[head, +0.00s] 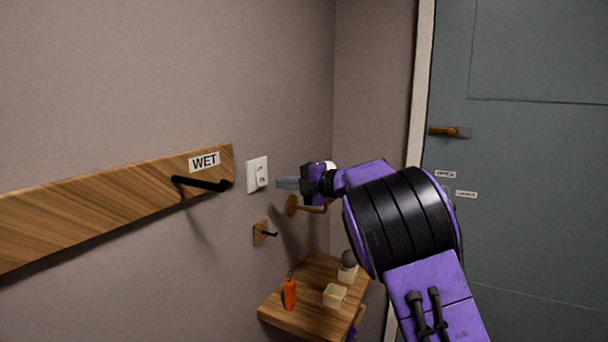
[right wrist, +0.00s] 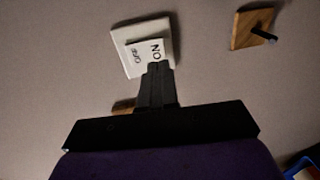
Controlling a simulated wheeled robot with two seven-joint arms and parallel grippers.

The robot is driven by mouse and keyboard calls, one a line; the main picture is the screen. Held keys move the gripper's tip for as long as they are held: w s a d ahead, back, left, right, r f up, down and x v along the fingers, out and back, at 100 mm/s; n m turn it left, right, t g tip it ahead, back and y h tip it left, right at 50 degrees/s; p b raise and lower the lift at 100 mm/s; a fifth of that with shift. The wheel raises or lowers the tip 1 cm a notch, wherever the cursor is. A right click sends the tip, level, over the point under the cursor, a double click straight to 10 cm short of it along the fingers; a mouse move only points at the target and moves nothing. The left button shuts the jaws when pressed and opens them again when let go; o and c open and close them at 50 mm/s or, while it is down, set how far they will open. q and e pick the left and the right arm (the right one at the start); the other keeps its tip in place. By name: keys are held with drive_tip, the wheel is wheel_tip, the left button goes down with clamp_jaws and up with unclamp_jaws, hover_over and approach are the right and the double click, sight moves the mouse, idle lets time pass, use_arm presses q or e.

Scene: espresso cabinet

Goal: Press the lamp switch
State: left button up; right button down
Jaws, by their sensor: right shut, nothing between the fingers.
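The lamp switch (head: 257,175) is a white wall plate with a rocker, on the wall to the right of the wooden board. In the right wrist view the switch (right wrist: 128,45) shows a tilted rocker with "ON" and smaller lettering. My right gripper (head: 280,183) is shut and empty, its fingertips pointing left at the switch. In the right wrist view the fingertips (right wrist: 157,68) overlap the rocker's lower edge near "ON". In the head view a small gap seems to lie between tips and plate; I cannot tell if they touch. My left gripper is not in view.
A wooden board with a "WET" label (head: 204,161) and a black hook (head: 203,184) is left of the switch. A small wooden peg mount (head: 262,232) is below. A wooden shelf (head: 285,317) holds an orange item (head: 290,293) and blocks. A grey door (head: 530,200) stands right.

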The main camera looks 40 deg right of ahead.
sight(262, 182)
drive_tip(key=p+x, duration=0.2)
drive_tip(key=x, duration=0.2)
drive_tip(key=shift+w+a, duration=0.1)
drive_tip(key=shift+w, duration=0.1)
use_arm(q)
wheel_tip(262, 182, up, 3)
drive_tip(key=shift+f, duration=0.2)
